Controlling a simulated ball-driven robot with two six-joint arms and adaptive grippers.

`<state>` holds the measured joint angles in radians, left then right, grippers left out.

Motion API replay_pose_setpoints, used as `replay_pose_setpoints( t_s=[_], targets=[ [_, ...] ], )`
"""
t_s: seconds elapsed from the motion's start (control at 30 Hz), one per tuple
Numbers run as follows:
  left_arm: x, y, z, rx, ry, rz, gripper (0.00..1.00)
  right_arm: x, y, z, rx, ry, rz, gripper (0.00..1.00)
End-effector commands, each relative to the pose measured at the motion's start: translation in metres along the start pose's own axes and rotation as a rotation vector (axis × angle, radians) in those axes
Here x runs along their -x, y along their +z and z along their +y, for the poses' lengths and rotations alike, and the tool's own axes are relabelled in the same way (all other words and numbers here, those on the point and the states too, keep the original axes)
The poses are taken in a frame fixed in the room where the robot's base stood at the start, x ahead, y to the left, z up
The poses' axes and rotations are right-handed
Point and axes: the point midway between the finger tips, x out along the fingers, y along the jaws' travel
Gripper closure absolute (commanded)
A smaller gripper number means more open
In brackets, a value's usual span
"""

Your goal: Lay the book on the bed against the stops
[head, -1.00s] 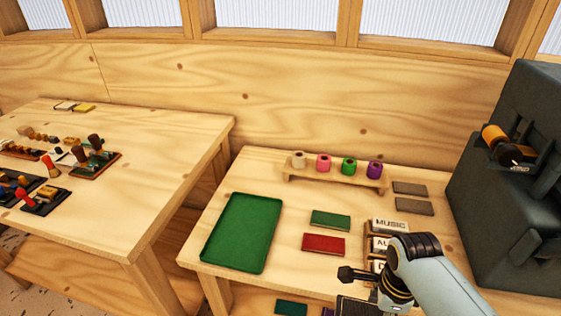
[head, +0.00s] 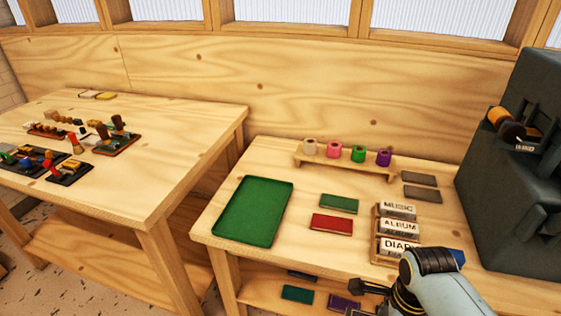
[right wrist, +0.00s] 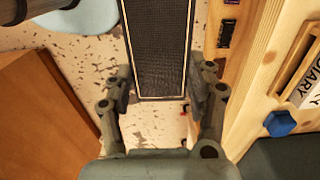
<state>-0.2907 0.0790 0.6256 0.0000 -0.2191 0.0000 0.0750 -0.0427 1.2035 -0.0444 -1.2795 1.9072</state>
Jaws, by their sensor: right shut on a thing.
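My right gripper (head: 368,291) is low at the front edge of the right table in the head view. In the right wrist view the right gripper (right wrist: 160,92) is shut on a dark book (right wrist: 160,45) with a textured black cover and pale edges. One finger lies along each side of the book, which reaches past the top of the view. Floor shows beneath it. In the head view the book is almost wholly below the frame. A dark press (head: 515,190) stands at the right. I cannot make out its bed or stops. My left gripper is not in view.
The right table holds a green tray (head: 219,225), a green book (head: 339,203), a red book (head: 332,225), a label-block rack (head: 376,240) and a foil-roll rack (head: 345,170). Dark plates (head: 421,178) lie behind. Books lie on the lower shelf (head: 262,292). Another table (head: 190,130) stands left.

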Motion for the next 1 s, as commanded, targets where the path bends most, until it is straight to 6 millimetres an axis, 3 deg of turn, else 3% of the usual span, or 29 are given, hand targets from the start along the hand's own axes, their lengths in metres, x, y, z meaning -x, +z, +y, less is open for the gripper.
replay_pose_setpoints(
  t_s=[0.03, 0.23, 0.6, 0.77, 1.0],
  targets=[
    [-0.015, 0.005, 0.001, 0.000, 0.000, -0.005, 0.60, -0.015, 0.000, 0.000, 0.000, 0.000, 0.000, 0.78],
    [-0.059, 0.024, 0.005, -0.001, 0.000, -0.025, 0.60, -0.061, 0.000, 0.001, 0.000, 0.002, 0.001, 0.78],
    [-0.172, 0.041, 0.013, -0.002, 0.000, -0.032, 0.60, -0.179, -0.002, 0.005, 0.000, 0.014, 0.005, 0.78],
    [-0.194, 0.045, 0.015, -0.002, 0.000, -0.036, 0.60, -0.204, -0.003, 0.007, 0.000, 0.018, 0.006, 0.78],
    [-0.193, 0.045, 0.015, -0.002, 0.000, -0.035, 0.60, -0.203, -0.002, 0.007, 0.000, 0.018, 0.006, 0.78]
  ],
)
